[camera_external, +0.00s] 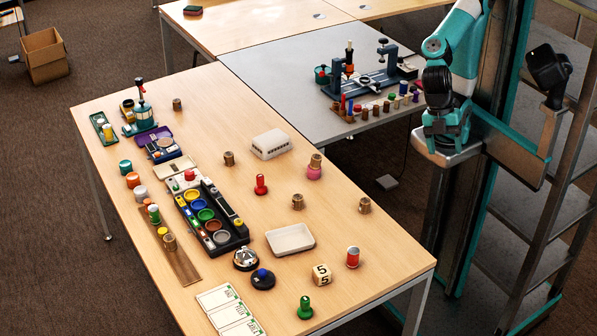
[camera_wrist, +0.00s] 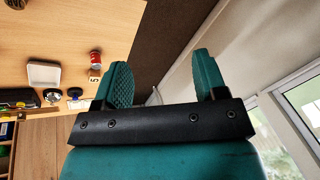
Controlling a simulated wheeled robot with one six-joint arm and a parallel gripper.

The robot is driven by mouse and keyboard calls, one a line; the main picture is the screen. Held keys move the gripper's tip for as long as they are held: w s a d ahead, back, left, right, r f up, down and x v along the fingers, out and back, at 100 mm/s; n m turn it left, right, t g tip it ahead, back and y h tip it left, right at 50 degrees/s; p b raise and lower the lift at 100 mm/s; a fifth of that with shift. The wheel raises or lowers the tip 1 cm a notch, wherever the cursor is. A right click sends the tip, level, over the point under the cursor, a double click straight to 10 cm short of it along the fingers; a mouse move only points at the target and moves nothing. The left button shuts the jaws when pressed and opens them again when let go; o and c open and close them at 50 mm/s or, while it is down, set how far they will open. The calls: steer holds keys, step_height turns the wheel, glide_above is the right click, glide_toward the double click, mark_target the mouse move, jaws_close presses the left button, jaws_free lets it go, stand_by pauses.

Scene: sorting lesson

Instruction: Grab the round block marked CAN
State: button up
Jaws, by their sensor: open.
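A small red round block (camera_external: 352,257) with a pale top stands upright near the right edge of the wooden table, by a cube marked with 5s (camera_external: 321,274). It looks like a can, but I cannot read any lettering on it. It also shows in the wrist view, upper left, as a red round block (camera_wrist: 95,57). My gripper (camera_external: 447,130) is held in beside my column, far behind and above the table edge, well apart from the block. In the wrist view my gripper (camera_wrist: 163,76) has its two teal fingers spread, with nothing between them.
A white tray (camera_external: 290,240), a green peg (camera_external: 305,308) and a dark round piece with a blue knob (camera_external: 262,279) stand near the block. Several brown cylinders are spread about. A grey table (camera_external: 290,75) adjoins behind. A metal shelf rack (camera_external: 540,215) stands at right.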

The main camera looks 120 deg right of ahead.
steer(key=n+h, duration=0.4)
steer(key=n, duration=0.5)
glide_above(297, 196)
step_height(297, 196, down, 11)
steer(key=shift+n, duration=0.3)
steer(key=f, duration=1.1)
steer(key=shift+d, duration=0.2)
steer(key=shift+a+f, duration=0.15)
steer(key=shift+f, duration=1.35)
steer(key=shift+a+f, duration=0.1)
steer(key=shift+f, duration=1.4)
steer(key=c, duration=1)
steer(key=shift+r, duration=0.1)
